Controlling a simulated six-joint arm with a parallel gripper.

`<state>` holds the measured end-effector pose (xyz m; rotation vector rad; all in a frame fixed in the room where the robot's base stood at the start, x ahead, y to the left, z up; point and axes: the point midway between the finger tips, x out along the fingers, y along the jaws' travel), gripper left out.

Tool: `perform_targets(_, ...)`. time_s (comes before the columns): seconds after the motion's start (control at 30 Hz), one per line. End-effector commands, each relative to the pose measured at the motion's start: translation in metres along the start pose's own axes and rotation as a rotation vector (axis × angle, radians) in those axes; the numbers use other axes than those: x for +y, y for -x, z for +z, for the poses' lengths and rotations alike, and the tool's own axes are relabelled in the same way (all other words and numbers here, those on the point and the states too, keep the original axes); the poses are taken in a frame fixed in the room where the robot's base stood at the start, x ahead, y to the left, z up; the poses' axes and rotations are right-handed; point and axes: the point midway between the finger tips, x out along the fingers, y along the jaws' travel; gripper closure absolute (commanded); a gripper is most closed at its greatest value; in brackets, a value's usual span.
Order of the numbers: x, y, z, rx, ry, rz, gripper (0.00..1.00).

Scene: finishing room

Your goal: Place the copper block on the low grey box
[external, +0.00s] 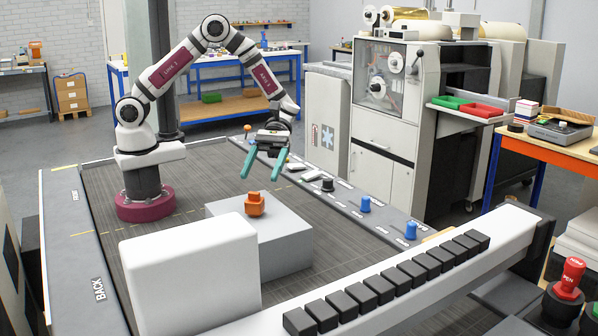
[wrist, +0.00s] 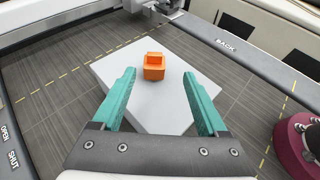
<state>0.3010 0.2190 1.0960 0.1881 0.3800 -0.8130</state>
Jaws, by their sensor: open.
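The copper block (external: 255,204), orange with a smaller raised part on top, sits upright on the low grey box (external: 284,252). In the wrist view the copper block (wrist: 154,72) rests on the far part of the pale box top (wrist: 160,107), inside its edges. My gripper (external: 264,166) is open and empty, with its teal fingers pointing down. It is above and apart from the block. In the wrist view the fingers (wrist: 159,76) stand wide apart, with the block seen between and beyond their tips.
A white machine housing (external: 190,270) stands close in front of the box. A rail with blue knobs (external: 365,204) runs along the right side. A beam with several black keys (external: 395,284) crosses the front. The dark bed (external: 125,222) is clear around the box's left side.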

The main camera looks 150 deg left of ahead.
Motion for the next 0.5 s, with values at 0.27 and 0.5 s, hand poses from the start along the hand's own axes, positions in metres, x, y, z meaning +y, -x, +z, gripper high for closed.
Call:
perform_targets(0.27, -0.186, -0.051, 0.094, 0.324, -1.123, -0.885, 0.24)
perform_targets(0.5, -0.253, 0.004, 0.081, 0.387, -2.144, -1.596, 0.24)
